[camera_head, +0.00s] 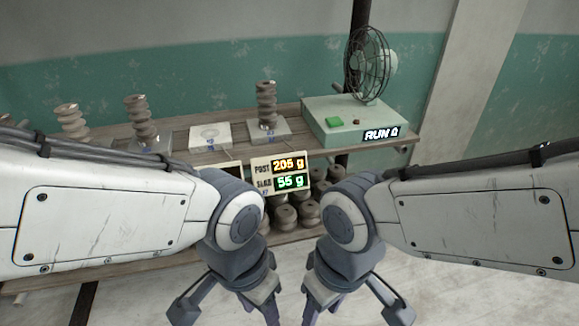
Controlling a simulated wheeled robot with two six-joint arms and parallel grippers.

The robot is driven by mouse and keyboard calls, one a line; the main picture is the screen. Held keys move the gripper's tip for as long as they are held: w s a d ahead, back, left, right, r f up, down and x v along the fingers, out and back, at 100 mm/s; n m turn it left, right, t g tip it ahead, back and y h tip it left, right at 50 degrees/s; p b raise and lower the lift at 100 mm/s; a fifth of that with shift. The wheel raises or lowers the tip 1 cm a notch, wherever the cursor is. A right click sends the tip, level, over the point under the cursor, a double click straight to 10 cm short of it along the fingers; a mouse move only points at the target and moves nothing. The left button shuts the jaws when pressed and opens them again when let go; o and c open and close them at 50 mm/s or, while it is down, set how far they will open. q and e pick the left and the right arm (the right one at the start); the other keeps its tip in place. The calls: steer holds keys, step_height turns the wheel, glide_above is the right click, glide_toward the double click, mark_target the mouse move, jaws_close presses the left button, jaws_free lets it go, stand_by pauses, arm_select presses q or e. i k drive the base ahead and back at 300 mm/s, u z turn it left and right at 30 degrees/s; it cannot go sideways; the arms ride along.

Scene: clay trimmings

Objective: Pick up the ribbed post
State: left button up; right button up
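A brown-grey ribbed post (265,104) stands upright on a pale square slab (288,130) on the bench, left of the fan. A second ribbed post (139,116) stands on another pale block (150,145) further left. A third ribbed post (70,121) stands at the far left, partly behind my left arm. My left gripper (228,312) and my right gripper (358,312) are low at the bottom edge, in front of the bench. Both have their fingers spread, look empty and are well apart from the posts.
A pale slab (210,137) without a post lies between two posts. A green box (365,119) with a fan (370,62) and "RUN 0" display stands at the right. A sign (280,177) reads post 205 g, slab 55 g. Several ribbed pieces (286,216) sit below the bench top.

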mark_target(69, 114)
steer(key=z, duration=1.1)
steer(key=i, duration=1.2)
steer(key=u, duration=3.25)
